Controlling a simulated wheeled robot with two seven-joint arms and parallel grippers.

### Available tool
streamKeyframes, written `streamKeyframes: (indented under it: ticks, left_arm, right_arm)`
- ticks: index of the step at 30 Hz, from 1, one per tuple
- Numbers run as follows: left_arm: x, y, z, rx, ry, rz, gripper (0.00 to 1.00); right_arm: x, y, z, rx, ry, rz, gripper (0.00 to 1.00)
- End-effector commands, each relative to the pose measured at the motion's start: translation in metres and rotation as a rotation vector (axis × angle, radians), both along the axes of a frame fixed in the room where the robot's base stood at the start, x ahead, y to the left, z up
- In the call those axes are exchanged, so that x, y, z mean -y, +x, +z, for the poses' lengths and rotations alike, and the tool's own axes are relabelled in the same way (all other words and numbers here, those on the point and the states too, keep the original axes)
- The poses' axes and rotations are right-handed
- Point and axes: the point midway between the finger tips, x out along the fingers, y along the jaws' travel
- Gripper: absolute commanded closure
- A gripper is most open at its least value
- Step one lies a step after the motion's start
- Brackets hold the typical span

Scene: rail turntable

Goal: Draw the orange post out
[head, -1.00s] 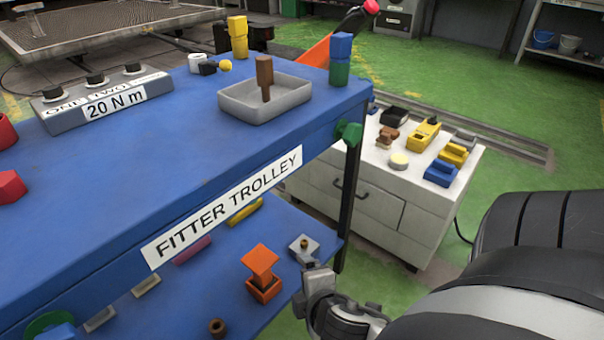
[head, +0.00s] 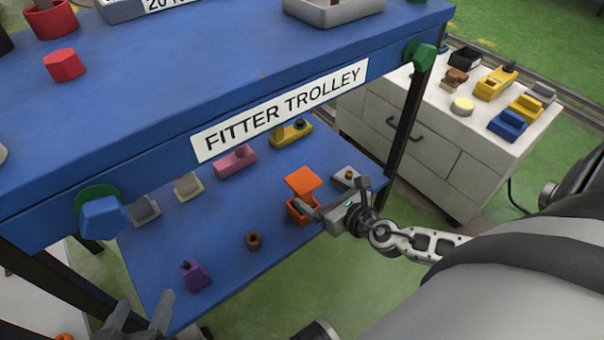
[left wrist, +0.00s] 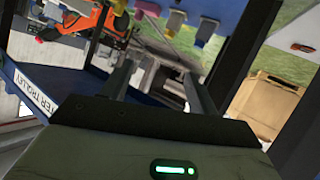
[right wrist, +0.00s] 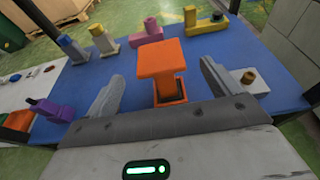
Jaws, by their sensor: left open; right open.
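The orange post (head: 303,181), with a wide square top, stands in an orange socket block (head: 298,212) on the trolley's lower shelf. My right gripper (head: 334,198) is open beside it at the shelf's right end. In the right wrist view the post (right wrist: 160,62) stands between and slightly beyond the two spread fingers (right wrist: 162,85), with a gap on each side; I see no contact. The socket (right wrist: 169,92) shows below the post's top. My left gripper (head: 143,318) is open and empty at the bottom left of the head view; its fingers also show in the left wrist view (left wrist: 158,85).
The blue upper deck (head: 230,75) overhangs the lower shelf (head: 225,225). A grey block (head: 345,176) sits close right of the socket.

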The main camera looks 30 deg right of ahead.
Motion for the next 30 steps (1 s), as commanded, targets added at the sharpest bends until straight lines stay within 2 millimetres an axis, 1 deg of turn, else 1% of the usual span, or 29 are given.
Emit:
streamKeyframes:
  ticks: [1,6,12,18,21,27,29,30]
  left_arm:
    - [0.000,0.000,0.000,0.005,-0.002,-0.001,0.40]
    - [0.002,0.000,0.003,0.028,-0.013,-0.002,0.40]
    - [0.003,0.001,0.004,0.049,-0.026,-0.004,0.40]
    - [0.005,0.001,0.013,0.079,-0.038,-0.006,0.40]
    - [0.004,0.000,0.015,0.083,-0.038,-0.009,0.40]
    - [0.004,-0.002,0.012,0.074,-0.035,-0.010,0.40]
    - [0.004,-0.003,0.011,0.072,-0.035,-0.010,0.40]
    - [0.004,-0.003,0.011,0.070,-0.034,-0.010,0.40]
  right_arm:
    - [-0.002,0.012,-0.003,0.004,0.002,-0.001,0.11]
    - [-0.004,0.043,-0.014,0.004,0.003,-0.002,0.11]
    - [-0.006,0.071,-0.023,0.002,0.003,-0.001,0.11]
    - [-0.007,0.084,-0.026,0.000,0.003,-0.001,0.11]
    - [-0.007,0.085,-0.027,0.000,0.003,0.000,0.11]
    - [-0.007,0.085,-0.026,0.000,0.003,0.000,0.11]
    - [-0.007,0.085,-0.026,0.000,0.003,-0.001,0.28]
    - [-0.007,0.085,-0.026,0.000,0.003,-0.001,0.39]
